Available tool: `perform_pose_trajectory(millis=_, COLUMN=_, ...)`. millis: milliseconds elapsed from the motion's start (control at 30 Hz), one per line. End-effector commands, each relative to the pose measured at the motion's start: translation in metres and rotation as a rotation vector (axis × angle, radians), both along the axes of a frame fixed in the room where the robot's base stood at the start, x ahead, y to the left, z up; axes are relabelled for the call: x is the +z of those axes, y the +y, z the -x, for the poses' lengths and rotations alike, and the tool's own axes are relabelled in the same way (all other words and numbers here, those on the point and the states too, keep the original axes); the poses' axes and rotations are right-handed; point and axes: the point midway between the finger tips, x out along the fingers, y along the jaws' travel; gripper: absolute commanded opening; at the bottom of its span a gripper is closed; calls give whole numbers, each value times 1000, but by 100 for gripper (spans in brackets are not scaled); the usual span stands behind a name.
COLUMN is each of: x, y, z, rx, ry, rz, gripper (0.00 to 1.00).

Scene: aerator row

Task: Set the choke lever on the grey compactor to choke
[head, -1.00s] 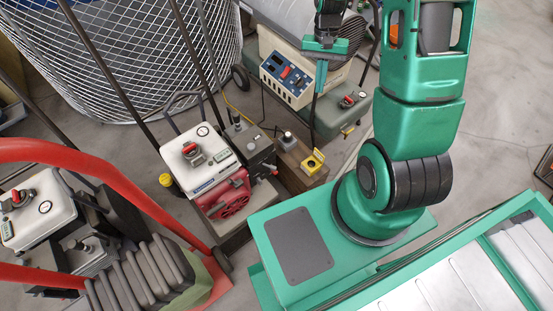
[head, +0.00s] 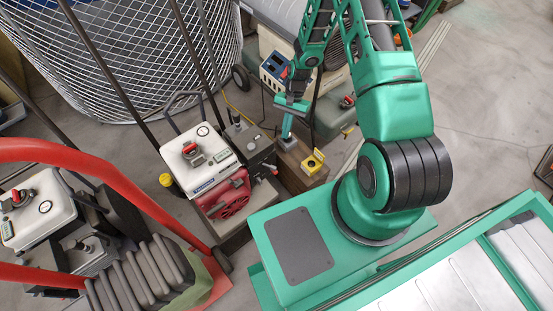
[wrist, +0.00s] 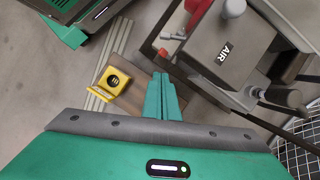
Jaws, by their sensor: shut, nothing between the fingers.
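The middle machine, likely the grey compactor, has a white tank (head: 197,160), a red starter housing (head: 226,198) and a dark grey air-cleaner box (head: 258,148). The box also shows in the wrist view, marked AIR (wrist: 228,62). A dark lever with a rounded end (wrist: 285,97) sticks out at its side, and a small red part with a grey knob (wrist: 163,54) sits at its other side. I cannot tell which one is the choke lever. My gripper (head: 287,132) is shut and empty, pointing down right of the box. Its fingers (wrist: 163,90) appear apart from the machine.
A brown block with a yellow box (head: 313,162) stands below and right of my gripper; the yellow box also shows in the wrist view (wrist: 110,82). A red-handled machine (head: 38,210) stands at left. A generator-like unit (head: 285,75) stands behind. Tall dark handle bars rise nearby.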

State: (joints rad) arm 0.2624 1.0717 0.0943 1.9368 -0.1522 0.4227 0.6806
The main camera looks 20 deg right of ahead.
Motion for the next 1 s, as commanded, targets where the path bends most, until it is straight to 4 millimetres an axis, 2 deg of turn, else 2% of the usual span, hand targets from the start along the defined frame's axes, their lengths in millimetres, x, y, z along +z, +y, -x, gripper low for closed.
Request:
perform_pose_trajectory(millis=100, x=-7, y=3, z=0, rx=-7, ry=3, rz=-5, gripper=0)
perform_pose_trajectory(millis=567, x=-12, y=5, z=2, rx=-8, ry=4, rz=-6, gripper=0)
perform_pose_trajectory(millis=767, x=-36, y=12, z=9, rx=-8, ry=5, rz=-6, gripper=0)
perform_pose_trajectory(millis=1000, x=-79, y=25, z=20, rx=-7, ry=6, rz=-6, gripper=0)
